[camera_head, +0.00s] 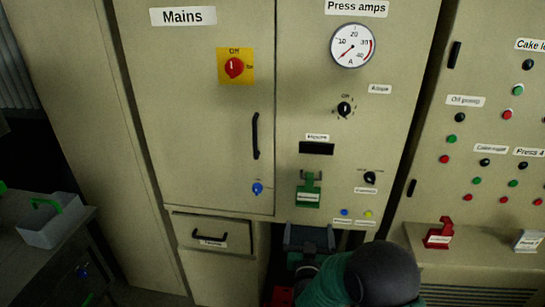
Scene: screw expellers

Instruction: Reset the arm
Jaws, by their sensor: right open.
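My right gripper (309,236) shows at the bottom middle, below the green holder on the Press amps cabinet. Its two dark grey fingers are apart and I see nothing between them. My right arm (375,275), dark grey and teal, comes up from the bottom edge and covers part of the cabinet's lower area. My left gripper is not in view.
The Mains cabinet (190,120) has a red switch (234,68). The Press amps cabinet has a round gauge (353,46) and a green holder (308,193). A red holder (438,234) stands on the right ledge. A grey bin (52,226) sits at left.

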